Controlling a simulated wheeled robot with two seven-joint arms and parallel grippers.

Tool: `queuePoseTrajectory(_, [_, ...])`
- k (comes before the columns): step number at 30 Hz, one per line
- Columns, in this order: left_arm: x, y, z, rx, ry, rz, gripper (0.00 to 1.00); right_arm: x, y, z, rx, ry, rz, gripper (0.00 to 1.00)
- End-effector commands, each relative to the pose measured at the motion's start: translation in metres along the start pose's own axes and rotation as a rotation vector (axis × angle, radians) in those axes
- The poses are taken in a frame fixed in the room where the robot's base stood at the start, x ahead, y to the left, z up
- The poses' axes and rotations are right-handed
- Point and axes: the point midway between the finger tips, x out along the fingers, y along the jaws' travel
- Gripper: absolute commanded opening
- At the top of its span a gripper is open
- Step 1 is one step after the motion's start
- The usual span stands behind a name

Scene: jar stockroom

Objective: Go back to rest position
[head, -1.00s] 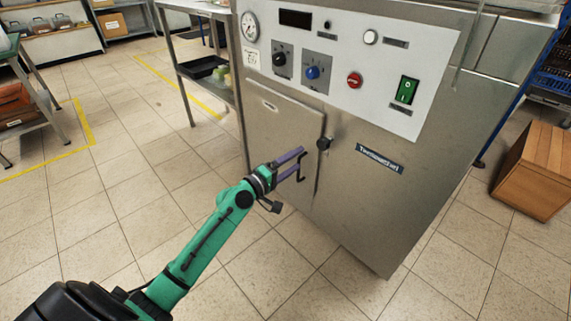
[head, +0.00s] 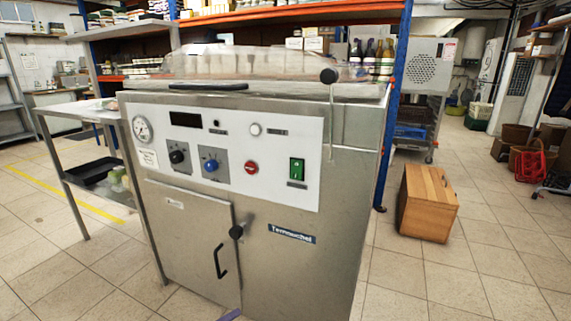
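A steel machine (head: 345,240) stands in front of me, with a gauge, knobs, a red button and a green switch on its white panel (head: 270,180). Its lower door (head: 190,225) looks closed, with a black handle (head: 220,262) and a round black latch knob (head: 236,232). Only a purple finger tip of my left gripper (head: 230,315) shows at the bottom edge, below the handle and apart from it. The rest of that gripper is out of frame, so its opening is hidden. My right gripper is not in view.
A steel side table (head: 75,110) with a black tray (head: 92,170) on its lower shelf stands left of the machine. A wooden box (head: 428,203) sits on the floor to the right. Tiled floor is open at far left and front right.

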Motion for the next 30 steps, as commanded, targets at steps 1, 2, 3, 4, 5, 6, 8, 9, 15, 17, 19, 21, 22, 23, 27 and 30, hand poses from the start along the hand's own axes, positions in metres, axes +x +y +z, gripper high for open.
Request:
queuePoseTrajectory(1, [-0.004,-0.007,0.029,0.084,-0.073,-0.058,0.79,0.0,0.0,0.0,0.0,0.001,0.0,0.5])
queuePoseTrajectory(2, [-0.008,-0.011,0.045,0.138,-0.116,-0.094,0.79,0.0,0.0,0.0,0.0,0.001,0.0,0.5])
queuePoseTrajectory(3, [-0.014,-0.017,0.063,0.207,-0.172,-0.14,0.79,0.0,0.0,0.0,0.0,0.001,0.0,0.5])
queuePoseTrajectory(4, [-0.019,-0.022,0.076,0.256,-0.215,-0.175,0.79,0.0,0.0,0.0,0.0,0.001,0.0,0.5])
queuePoseTrajectory(5, [-0.025,-0.026,0.088,0.304,-0.254,-0.208,0.79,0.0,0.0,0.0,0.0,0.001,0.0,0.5])
queuePoseTrajectory(6, [-0.034,-0.032,0.102,0.364,-0.306,-0.253,0.79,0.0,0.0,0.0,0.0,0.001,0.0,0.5])
queuePoseTrajectory(8, [-0.049,-0.04,0.12,0.445,-0.384,-0.317,0.79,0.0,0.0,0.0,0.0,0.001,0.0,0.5])
queuePoseTrajectory(9, [-0.059,-0.045,0.13,0.493,-0.433,-0.358,0.79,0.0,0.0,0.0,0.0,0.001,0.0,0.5])
queuePoseTrajectory(15, [-0.114,-0.059,0.157,0.662,-0.641,-0.54,0.79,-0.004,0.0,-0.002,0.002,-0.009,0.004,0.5])
queuePoseTrajectory(17, [-0.111,-0.063,0.155,0.657,-0.646,-0.552,0.79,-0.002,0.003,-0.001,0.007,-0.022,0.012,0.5])
queuePoseTrajectory(19, [-0.11,-0.07,0.157,0.653,-0.655,-0.566,0.79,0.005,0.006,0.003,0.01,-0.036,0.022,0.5])
queuePoseTrajectory(21, [-0.11,-0.078,0.16,0.648,-0.664,-0.582,0.79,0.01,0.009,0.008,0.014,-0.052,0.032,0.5])
queuePoseTrajectory(22, [-0.111,-0.081,0.161,0.646,-0.667,-0.588,0.79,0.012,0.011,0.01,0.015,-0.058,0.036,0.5])
queuePoseTrajectory(23, [-0.112,-0.085,0.163,0.645,-0.672,-0.595,0.79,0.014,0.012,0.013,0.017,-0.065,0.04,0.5])
queuePoseTrajectory(27, [-0.123,-0.1,0.171,0.637,-0.698,-0.631,0.79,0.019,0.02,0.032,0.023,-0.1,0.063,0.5])
queuePoseTrajectory(30, [-0.142,-0.111,0.178,0.633,-0.721,-0.663,0.79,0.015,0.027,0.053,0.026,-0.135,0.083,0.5])
